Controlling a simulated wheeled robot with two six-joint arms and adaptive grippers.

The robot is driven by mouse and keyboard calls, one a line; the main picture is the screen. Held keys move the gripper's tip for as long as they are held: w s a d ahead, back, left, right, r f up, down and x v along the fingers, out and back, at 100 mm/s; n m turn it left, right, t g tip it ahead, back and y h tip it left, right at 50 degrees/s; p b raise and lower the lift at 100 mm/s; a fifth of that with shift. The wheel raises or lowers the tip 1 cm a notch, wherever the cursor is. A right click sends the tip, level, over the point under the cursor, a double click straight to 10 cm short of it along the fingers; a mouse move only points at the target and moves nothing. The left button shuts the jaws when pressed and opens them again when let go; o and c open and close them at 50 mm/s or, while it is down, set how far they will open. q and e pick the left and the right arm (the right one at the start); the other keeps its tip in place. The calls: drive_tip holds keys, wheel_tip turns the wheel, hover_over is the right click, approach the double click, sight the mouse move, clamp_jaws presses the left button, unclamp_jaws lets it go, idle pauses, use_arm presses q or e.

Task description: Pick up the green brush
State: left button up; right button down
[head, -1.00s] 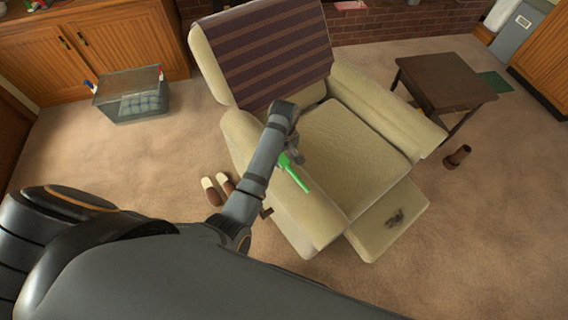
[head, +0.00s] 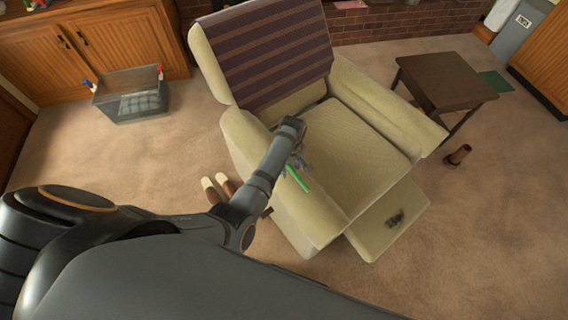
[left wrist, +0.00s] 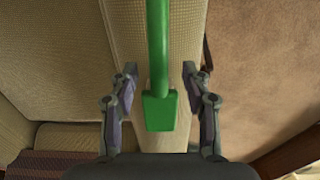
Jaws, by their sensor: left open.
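The green brush (head: 299,180) lies on the left armrest of the cream recliner (head: 352,140), partly hidden by my left arm in the head view. In the left wrist view the green brush (left wrist: 158,60) runs from the top edge down to a wider block between the two fingers. My left gripper (head: 300,162) is over the armrest, at the brush's upper end. In the left wrist view the left gripper (left wrist: 159,75) is open, one finger on each side of the brush, with a gap on both sides. My right gripper is not in view.
A dark wooden side table (head: 445,82) stands right of the recliner. A pair of slippers (head: 219,187) lies on the carpet to its left, and a brown shoe (head: 458,154) to its right. A clear bin (head: 130,105) sits by the wooden cabinet (head: 95,50).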

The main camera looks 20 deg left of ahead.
use_arm(q)
drive_tip(key=shift+f, duration=0.85)
clamp_jaws()
drive_tip(key=shift+w+r, duration=0.1)
